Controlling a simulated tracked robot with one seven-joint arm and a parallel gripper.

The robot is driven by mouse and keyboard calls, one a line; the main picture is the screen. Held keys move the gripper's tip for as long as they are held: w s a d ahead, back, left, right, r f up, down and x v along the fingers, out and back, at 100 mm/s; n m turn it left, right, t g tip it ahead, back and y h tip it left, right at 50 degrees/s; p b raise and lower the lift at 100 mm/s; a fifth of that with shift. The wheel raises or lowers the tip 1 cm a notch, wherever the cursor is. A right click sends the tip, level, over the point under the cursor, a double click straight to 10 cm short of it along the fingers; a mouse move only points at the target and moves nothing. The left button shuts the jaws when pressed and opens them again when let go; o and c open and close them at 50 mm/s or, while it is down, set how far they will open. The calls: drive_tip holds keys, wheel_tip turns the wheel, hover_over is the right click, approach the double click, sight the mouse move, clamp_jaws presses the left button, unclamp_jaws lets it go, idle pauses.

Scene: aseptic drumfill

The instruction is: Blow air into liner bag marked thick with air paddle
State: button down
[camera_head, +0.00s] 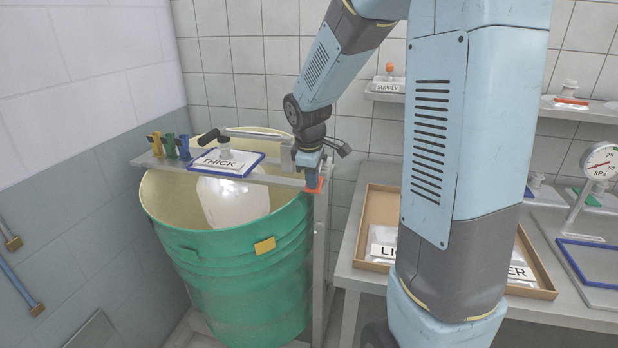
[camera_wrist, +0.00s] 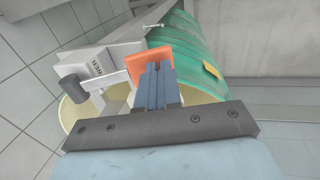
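The liner bag (camera_head: 232,202) is pale and rounded, and hangs inside the green drum (camera_head: 245,275). Above it, a white plate marked THICK (camera_head: 226,163) in a blue frame lies on the grey bar across the drum's mouth.
Yellow, green and blue clips (camera_head: 168,146) stand at the bar's left end. A black-ended lever (camera_head: 208,136) is above the plate. At right, a bench holds a cardboard tray (camera_head: 372,212) with labelled bags, a blue frame (camera_head: 592,262) and a kPa gauge (camera_head: 601,162).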

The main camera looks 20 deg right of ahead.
drive_tip(key=shift+s+f, duration=0.15)
drive_tip(key=shift+s, duration=0.05)
drive_tip(key=s+a+v, duration=0.1)
drive_tip(key=v, duration=1.3)
drive_tip(key=shift+s+a+f, duration=0.35)
drive_tip(key=s+d+r+m+t, duration=0.1)
drive_tip(key=s+m, duration=0.4)
drive_tip(key=s, duration=0.5)
drive_tip(key=s+d+m+t+y, duration=0.1)
drive_tip(key=s+m+t, duration=0.1)
drive_tip(key=s+m, duration=0.4)
drive_tip(key=s, duration=0.3)
drive_tip(key=shift+s+d+r, duration=0.4)
idle(0.5)
